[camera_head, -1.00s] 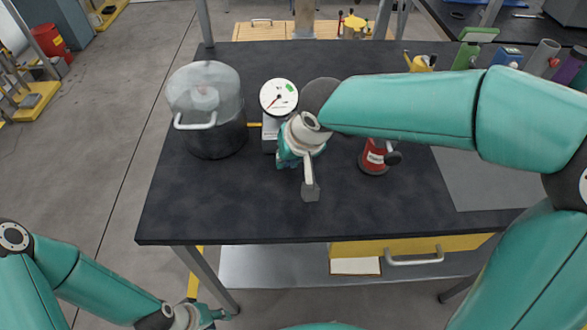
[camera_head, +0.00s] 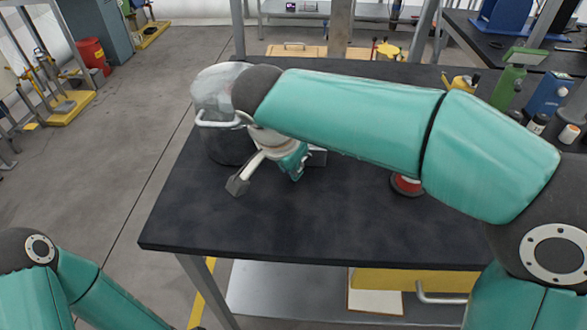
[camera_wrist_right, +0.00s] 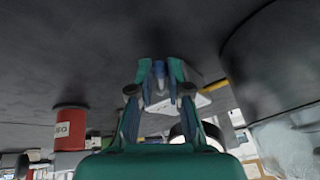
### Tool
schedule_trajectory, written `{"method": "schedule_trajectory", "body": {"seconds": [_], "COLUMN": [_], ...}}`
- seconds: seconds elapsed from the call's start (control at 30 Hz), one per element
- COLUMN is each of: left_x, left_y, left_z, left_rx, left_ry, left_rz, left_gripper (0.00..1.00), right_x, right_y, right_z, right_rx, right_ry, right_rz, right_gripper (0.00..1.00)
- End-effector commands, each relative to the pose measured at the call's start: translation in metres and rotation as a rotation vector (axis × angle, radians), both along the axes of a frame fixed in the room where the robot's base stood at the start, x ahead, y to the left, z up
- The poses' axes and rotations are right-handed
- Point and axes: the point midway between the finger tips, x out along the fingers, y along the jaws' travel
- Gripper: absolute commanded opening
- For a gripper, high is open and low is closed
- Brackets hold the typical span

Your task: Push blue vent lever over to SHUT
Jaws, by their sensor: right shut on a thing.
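My right gripper (camera_head: 297,168) is at the metal valve block (camera_head: 317,156), right of the big pot (camera_head: 229,147). In the right wrist view, its fingers (camera_wrist_right: 160,72) are shut on a narrow blue piece (camera_wrist_right: 158,70), which looks like the blue vent lever. Only a little of it shows between the fingers. The lever's angle and any SHUT marking cannot be read. In the head view my right forearm and wrist hide the lever and the gauge. My left arm is low at the left, its gripper outside the picture.
The pot with its clear upper part stands close left of my right wrist. A red canister (camera_head: 406,185) stands under my right forearm; it also shows in the right wrist view (camera_wrist_right: 70,128). Bottles (camera_head: 508,84) stand at the back right. The front of the dark table (camera_head: 300,228) is clear.

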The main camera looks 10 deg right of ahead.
Motion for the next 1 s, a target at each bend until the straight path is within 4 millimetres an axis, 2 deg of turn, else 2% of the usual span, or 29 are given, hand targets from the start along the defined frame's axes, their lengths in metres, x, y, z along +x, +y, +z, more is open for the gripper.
{"method": "schedule_trajectory", "body": {"seconds": [0.6, 0.63, 0.77, 1.0], "left_x": [-0.0001, -0.0001, -0.0001, -0.0001], "left_y": [0.0000, 0.0000, 0.0000, 0.0000], "left_z": [-0.0009, -0.0009, -0.0009, -0.0009], "left_rx": [0.000, 0.000, 0.000, 0.000], "left_ry": [0.000, 0.000, 0.000, 0.000], "left_rz": [0.000, 0.000, 0.000, 0.000], "left_gripper": [0.40, 0.40, 0.40, 0.40], "right_x": [0.0032, 0.0033, 0.0031, 0.0026], "right_y": [0.0018, 0.0018, 0.0019, 0.0020], "right_z": [0.0004, 0.0003, 0.0002, 0.0000], "right_rx": [0.001, 0.001, 0.000, 0.001], "right_ry": [-0.003, -0.003, -0.003, 0.000], "right_rz": [-0.055, -0.055, -0.054, -0.054], "right_gripper": [0.00, 0.19, 0.40, 0.42]}}
